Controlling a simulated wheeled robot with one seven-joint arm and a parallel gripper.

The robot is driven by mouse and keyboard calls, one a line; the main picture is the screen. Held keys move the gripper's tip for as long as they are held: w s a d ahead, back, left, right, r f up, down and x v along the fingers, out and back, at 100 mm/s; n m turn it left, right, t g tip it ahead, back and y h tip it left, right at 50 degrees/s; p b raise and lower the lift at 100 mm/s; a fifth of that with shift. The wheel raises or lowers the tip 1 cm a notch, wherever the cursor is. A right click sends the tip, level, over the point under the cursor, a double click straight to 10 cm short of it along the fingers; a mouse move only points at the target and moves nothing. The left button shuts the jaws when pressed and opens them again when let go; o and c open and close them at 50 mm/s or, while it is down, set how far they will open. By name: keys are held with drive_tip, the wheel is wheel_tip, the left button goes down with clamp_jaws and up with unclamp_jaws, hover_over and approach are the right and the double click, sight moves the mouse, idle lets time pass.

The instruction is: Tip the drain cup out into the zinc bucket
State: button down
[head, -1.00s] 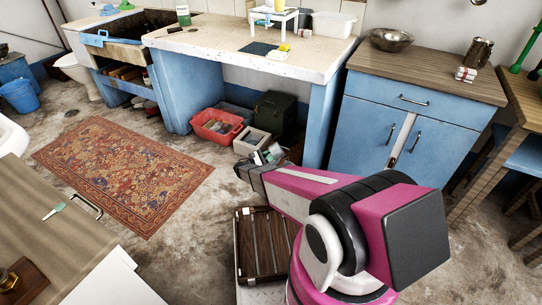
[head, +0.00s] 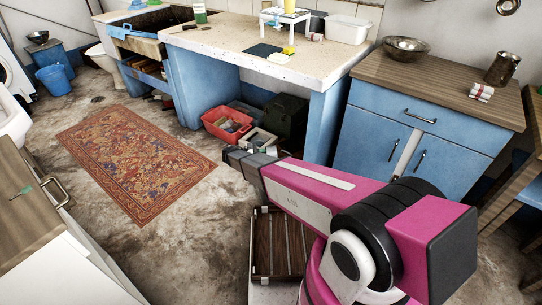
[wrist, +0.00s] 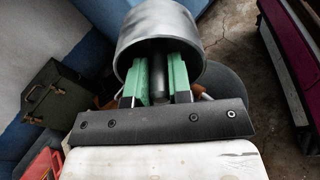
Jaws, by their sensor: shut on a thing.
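The drain cup (wrist: 165,30) appears in the wrist view as a grey metal cylinder, with its near end facing the camera. My gripper (wrist: 156,78) has its green fingers shut on a dark upright piece, seemingly the cup's handle. In the head view my arm reaches left over the floor. Its grey end hides the fingers, and I cannot make out the cup there. I cannot identify the zinc bucket for sure. A dark grey rounded shape (wrist: 228,88) shows behind the cup at right in the wrist view, and I cannot tell what it is.
A red crate (head: 226,125) and a dark green box (head: 286,117) stand under the stone counter (head: 240,38). A blue bucket (head: 53,78) stands far left. A patterned rug (head: 138,160) lies on open floor. A blue cabinet (head: 385,125) is at right.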

sight(272, 148)
drive_tip(key=r+y, duration=0.2)
drive_tip(key=y, duration=0.1)
drive_tip(key=shift+s+d, duration=0.15)
drive_tip(key=shift+d, duration=0.25)
drive_tip(key=r+y, duration=0.1)
drive_tip(key=y, duration=0.1)
drive_tip(key=d+r+g+y, duration=0.1)
drive_tip(key=y, duration=0.2)
drive_tip(key=shift+r, duration=0.1)
drive_tip(key=y, duration=0.1)
drive_tip(key=d+y, duration=0.2)
drive_tip(key=y, duration=0.1)
drive_tip(key=shift+w+r+g, duration=0.25)
drive_tip(key=shift+r+g, duration=0.05)
drive_tip(key=shift+r, duration=0.1)
drive_tip(key=y, duration=0.2)
drive_tip(key=d+y, duration=0.1)
drive_tip(key=y, duration=0.1)
drive_tip(key=d+r+y, duration=0.1)
drive_tip(key=shift+w+g+y, duration=0.25)
drive_tip(key=shift+g+y, duration=0.15)
